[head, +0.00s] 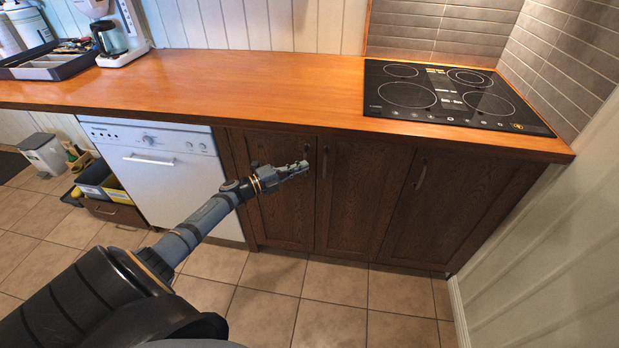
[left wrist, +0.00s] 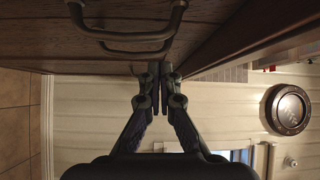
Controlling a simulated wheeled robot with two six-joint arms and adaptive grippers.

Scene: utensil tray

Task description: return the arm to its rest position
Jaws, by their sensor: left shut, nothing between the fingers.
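My left arm reaches in from the lower left in the head view. My left gripper (head: 300,167) is in front of the dark wooden cabinet doors (head: 357,205), below the counter's front edge. It is shut and holds nothing. In the left wrist view its two fingers (left wrist: 166,68) meet at the tips. Cabinet handles (left wrist: 135,38) show close to the fingertips there. I cannot tell the exact gap between the gripper and the doors. My right gripper is in neither view.
The orange wooden counter (head: 240,88) runs above, with a black cooktop (head: 450,96) at right. A utensil tray (head: 45,64) and a coffee maker (head: 113,40) stand at far left. A white dishwasher (head: 160,175) is left of the cabinets. The tiled floor (head: 330,310) in front is clear.

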